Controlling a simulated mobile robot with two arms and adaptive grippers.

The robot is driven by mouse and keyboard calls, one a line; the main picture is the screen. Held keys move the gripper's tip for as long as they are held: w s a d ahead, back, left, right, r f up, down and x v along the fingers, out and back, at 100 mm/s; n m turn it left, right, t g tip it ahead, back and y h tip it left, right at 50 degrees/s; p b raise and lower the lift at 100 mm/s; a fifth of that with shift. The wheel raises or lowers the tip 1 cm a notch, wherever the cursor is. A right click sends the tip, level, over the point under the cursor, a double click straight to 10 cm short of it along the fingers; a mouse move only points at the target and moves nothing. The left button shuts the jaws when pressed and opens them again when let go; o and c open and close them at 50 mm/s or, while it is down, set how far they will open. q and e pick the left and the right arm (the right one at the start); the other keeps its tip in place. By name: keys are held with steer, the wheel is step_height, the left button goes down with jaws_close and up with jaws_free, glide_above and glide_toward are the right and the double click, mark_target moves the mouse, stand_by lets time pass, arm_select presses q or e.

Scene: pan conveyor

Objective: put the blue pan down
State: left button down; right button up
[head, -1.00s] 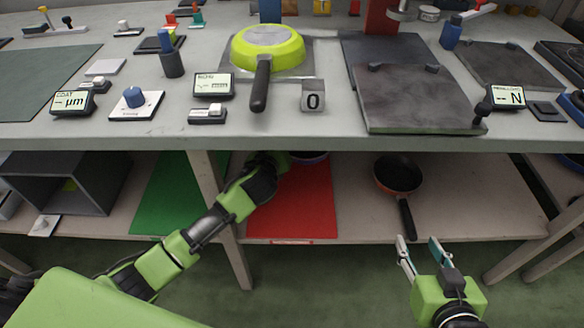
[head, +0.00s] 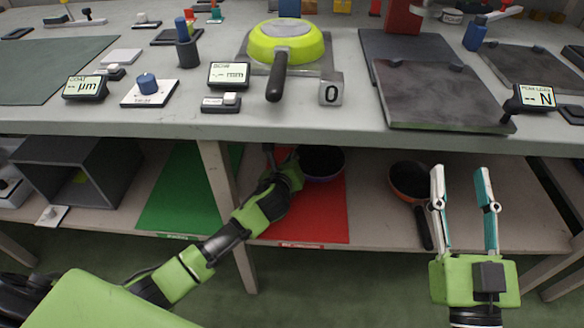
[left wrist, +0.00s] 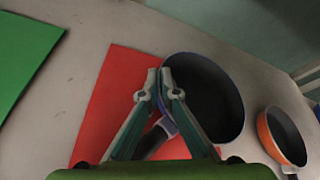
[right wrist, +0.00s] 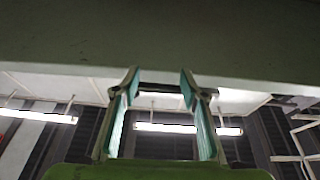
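The blue pan (left wrist: 215,95), dark inside with a blue rim, lies upright on the red mat on the lower shelf. In the head view it shows under the table edge (head: 322,164), its handle hidden by my left gripper. My left gripper (left wrist: 159,72) has its fingertips together beside the pan's rim, with nothing seen between the tips. The pan's dark handle (left wrist: 153,140) shows behind the fingers, further back from the tips. The red mat (head: 315,222) also shows in the left wrist view (left wrist: 98,118). My right gripper (head: 461,172) is open and empty before the shelf.
An orange pan (head: 409,180) lies right of the red mat; a green mat (head: 176,205) lies left, beyond a table leg (head: 216,170). A grey open box (head: 108,165) stands further left. The tabletop overhangs the shelf and carries a yellow-green pan (head: 287,42) and several instruments.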

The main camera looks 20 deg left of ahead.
arm_select(q)
step_height(320, 180, down, 3)
steer(key=shift+r+b, duration=0.1)
steer(key=shift+b, duration=0.65)
arm_select(e)
steer(key=s+r+t+y, duration=0.1)
steer(key=s+r+t, duration=0.3)
steer(key=r, duration=0.3)
steer(key=shift+s+d, duration=0.15)
steer(key=shift+s, duration=0.15)
arm_select(q)
steer(key=c, duration=2.3)
jaws_free()
steer(key=shift+f, duration=0.25)
arm_select(e)
steer(key=shift+y, duration=0.3)
arm_select(q)
steer(key=shift+s+r, duration=0.1)
steer(key=shift+r, duration=0.05)
